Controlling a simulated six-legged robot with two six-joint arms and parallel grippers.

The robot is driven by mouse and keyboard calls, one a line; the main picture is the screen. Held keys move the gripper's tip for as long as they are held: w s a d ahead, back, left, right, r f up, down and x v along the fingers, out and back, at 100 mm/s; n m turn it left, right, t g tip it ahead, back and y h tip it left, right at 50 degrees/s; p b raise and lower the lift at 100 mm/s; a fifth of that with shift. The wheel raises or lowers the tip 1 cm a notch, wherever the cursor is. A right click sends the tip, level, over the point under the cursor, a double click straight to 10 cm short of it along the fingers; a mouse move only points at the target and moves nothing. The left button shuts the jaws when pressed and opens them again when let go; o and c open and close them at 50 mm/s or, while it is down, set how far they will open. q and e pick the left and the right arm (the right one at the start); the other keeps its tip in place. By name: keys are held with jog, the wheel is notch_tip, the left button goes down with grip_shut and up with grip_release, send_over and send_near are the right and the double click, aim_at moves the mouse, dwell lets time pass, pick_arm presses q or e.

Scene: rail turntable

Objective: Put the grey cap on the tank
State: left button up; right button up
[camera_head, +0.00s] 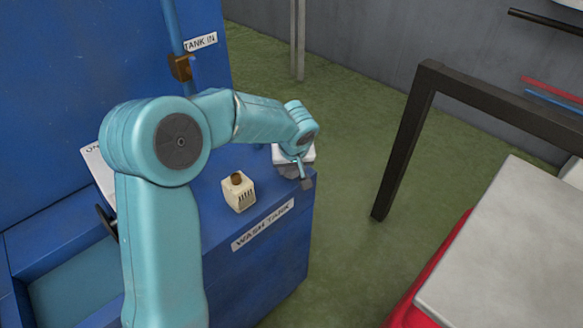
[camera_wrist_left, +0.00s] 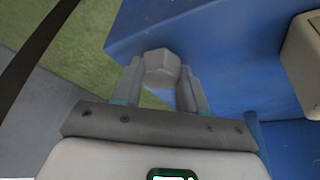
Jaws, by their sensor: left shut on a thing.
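The grey cap (camera_wrist_left: 162,66) is a small faceted piece between the fingertips of my left gripper (camera_wrist_left: 160,82), which is shut on it. In the head view the left gripper (camera_head: 303,170) points down at the far right corner of the blue wash tank (camera_head: 281,240), with the cap (camera_head: 307,184) just at its tips. I cannot tell whether the cap touches the tank. The tank has a flat blue top and a white "WASH TANK" label on its front. My right gripper is not in view.
A cream block (camera_head: 239,192) with a brown round top stands on the tank, left of the gripper. A dark frame (camera_head: 403,150) and a grey tabletop (camera_head: 515,255) are at the right. Green floor (camera_head: 345,120) lies open between. A blue pipe marked "TANK IN" rises behind.

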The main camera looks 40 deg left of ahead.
pick_arm(q)
jog(key=shift+f, duration=0.1)
jog(key=shift+f, duration=0.25)
jog(key=o, duration=1.2)
jog(key=shift+r, duration=0.1)
jog(key=shift+c, duration=0.2)
